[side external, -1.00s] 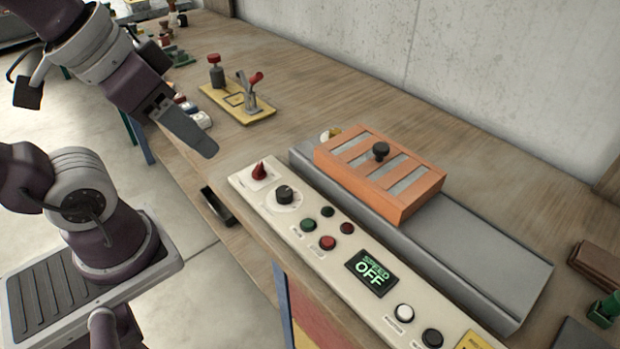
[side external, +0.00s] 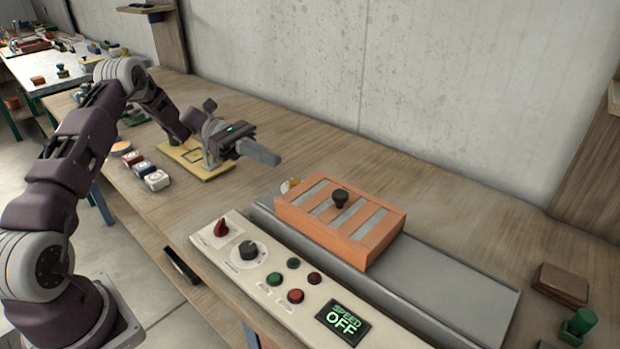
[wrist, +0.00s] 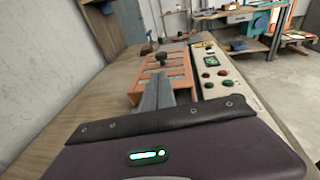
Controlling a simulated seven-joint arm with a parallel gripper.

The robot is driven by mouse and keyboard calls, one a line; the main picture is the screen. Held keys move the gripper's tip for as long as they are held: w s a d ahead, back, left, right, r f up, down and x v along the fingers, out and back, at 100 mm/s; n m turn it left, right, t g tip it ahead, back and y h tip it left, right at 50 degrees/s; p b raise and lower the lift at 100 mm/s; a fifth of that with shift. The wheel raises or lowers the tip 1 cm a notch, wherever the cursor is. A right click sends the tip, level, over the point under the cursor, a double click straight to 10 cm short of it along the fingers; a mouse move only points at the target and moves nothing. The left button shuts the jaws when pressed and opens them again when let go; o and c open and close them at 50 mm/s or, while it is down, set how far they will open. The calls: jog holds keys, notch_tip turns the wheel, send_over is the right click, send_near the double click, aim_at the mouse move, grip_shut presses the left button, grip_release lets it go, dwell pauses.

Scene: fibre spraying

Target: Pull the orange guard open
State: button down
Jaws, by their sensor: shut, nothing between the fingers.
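The orange guard (side external: 364,234) is a slatted box cover with a black knob (side external: 340,198) on top. It sits closed-looking over the grey bed (side external: 447,297). My gripper (side external: 274,157) is shut and empty, held above the bench to the left of the guard and apart from it. In the wrist view my shut fingers (wrist: 158,92) point toward the guard (wrist: 181,76) and hide part of its near side. The knob (wrist: 161,59) shows just beyond the fingertips.
A cream control panel (side external: 262,274) runs along the front of the bed, with a display (side external: 343,322) reading "SPEED OFF". A concrete wall (side external: 400,75) backs the bench.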

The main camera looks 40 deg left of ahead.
aim_at(320, 198)
jog(key=x, duration=1.4)
jog(key=s+r+x, duration=0.1)
jog(key=x, duration=0.6)
jog(key=s+r+x, duration=0.1)
jog(key=x, duration=0.6)
jog(key=s+d+x, duration=0.1)
jog(key=x, duration=0.6)
jog(key=shift+s+d+r, duration=0.1)
jog(key=shift+s+r, duration=0.1)
jog(key=shift+r, duration=0.15)
